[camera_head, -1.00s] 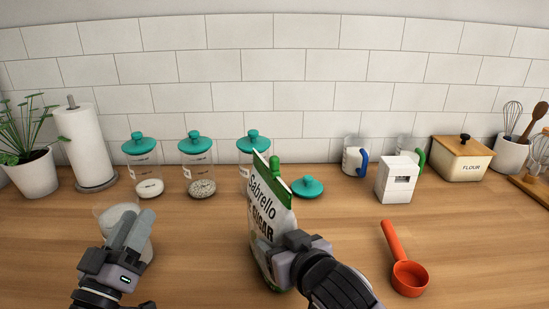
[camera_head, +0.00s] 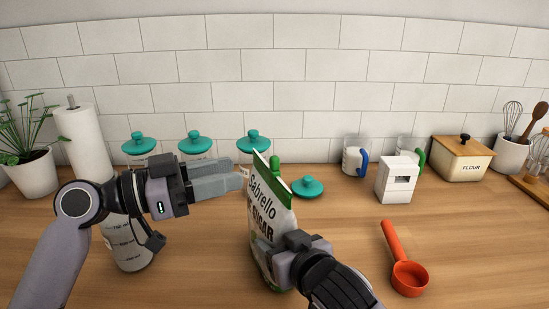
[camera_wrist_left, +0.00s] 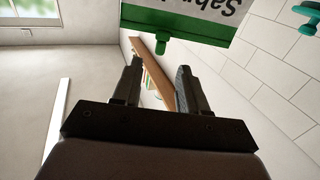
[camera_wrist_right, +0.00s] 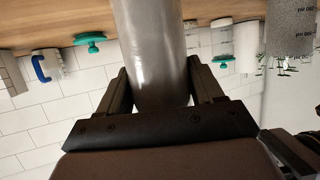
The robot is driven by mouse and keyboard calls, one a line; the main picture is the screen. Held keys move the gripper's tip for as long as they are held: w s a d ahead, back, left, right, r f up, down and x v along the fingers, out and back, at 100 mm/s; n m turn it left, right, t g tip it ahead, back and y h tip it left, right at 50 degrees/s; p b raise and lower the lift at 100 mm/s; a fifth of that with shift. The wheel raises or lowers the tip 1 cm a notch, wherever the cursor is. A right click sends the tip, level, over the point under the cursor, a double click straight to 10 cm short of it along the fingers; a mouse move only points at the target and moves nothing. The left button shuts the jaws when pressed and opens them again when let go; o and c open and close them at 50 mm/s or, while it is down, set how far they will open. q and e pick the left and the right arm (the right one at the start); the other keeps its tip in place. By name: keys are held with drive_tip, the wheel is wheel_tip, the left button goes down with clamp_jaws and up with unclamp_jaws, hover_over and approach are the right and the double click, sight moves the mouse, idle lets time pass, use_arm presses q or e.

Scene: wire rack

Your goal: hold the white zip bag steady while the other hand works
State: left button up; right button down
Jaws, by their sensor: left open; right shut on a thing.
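The white zip bag (camera_head: 268,205), with a green top band and sugar lettering, stands tilted on the counter. A green zip slider (camera_head: 275,166) shows at its top edge, and also in the left wrist view (camera_wrist_left: 162,47). My right gripper (camera_head: 274,262) is shut on the bag low down; in the right wrist view the bag (camera_wrist_right: 152,50) shows as a shaded surface between the fingers. My left gripper (camera_head: 238,180) points right, just left of the bag's upper part. In the left wrist view its fingers (camera_wrist_left: 157,80) are apart and empty, with the slider ahead.
A clear measuring jar (camera_head: 130,250) stands below my left arm. Jars with teal lids (camera_head: 196,142) stand along the wall. A loose teal lid (camera_head: 308,187) lies behind the bag. An orange scoop (camera_head: 408,275) and a white box (camera_head: 396,178) are to the right.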

sight(270, 164)
use_arm(q)
drive_tip(key=x, duration=1.1)
drive_tip(key=shift+w+d, duration=0.1)
drive_tip(key=shift+d, duration=0.15)
drive_tip(key=c, duration=0.7)
drive_tip(key=shift+o, duration=0.2)
